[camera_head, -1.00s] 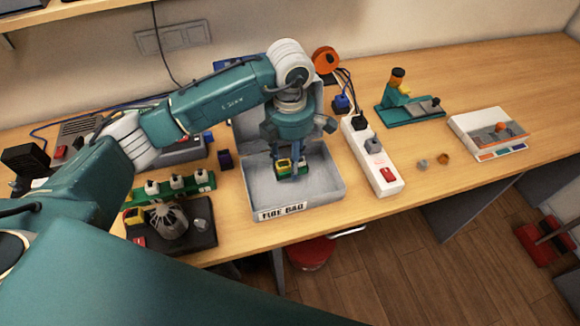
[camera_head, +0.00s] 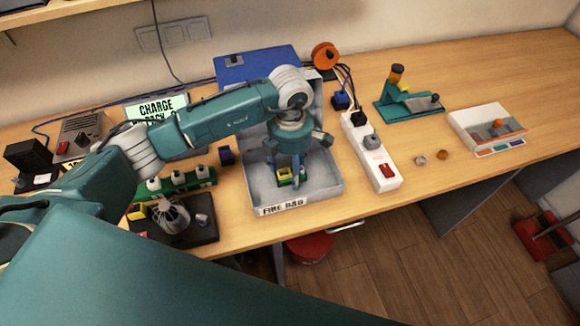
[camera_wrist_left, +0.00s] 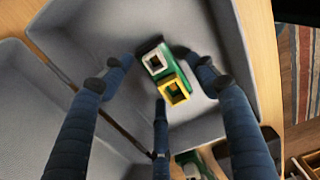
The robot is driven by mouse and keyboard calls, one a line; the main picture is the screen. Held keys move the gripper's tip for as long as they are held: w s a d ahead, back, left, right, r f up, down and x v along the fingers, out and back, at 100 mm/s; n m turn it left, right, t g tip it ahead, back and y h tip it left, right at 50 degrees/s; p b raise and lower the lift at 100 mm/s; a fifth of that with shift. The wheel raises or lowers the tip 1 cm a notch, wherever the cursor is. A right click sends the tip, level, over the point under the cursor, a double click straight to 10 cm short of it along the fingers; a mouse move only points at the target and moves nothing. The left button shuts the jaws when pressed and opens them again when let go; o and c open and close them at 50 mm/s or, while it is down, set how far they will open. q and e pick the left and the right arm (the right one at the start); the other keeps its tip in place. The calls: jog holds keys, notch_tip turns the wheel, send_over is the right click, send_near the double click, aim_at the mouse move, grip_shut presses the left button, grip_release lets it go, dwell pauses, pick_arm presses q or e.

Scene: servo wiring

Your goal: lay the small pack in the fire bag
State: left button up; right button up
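The small pack (camera_head: 284,179), green with yellow and white-and-black ends, lies on the floor of the open grey fire bag (camera_head: 318,187), near its middle. The bag's front carries a FIRE BAG label, and its raised lid is partly hidden by my left arm. My left gripper (camera_head: 289,172) reaches down into the bag, right over the pack. In the left wrist view the pack (camera_wrist_left: 166,74) lies between the spread dark fingers (camera_wrist_left: 160,82), with gaps on both sides; the gripper looks open. My right gripper is not in view.
A white power strip (camera_head: 383,172) stands right of the bag. A green connector block (camera_head: 178,186) and a black tray (camera_head: 200,232) are on the left. A blue box (camera_head: 258,66) is behind. A figure on a teal base (camera_head: 405,108) and a white tray (camera_head: 465,128) are further right.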

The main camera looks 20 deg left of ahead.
pick_arm(q)
jog(key=shift+r+p, duration=0.3)
notch_tip(320, 180, up, 12)
jog(key=b, duration=0.4)
jog(key=shift+b, duration=0.35)
jog(key=shift+f, duration=0.1)
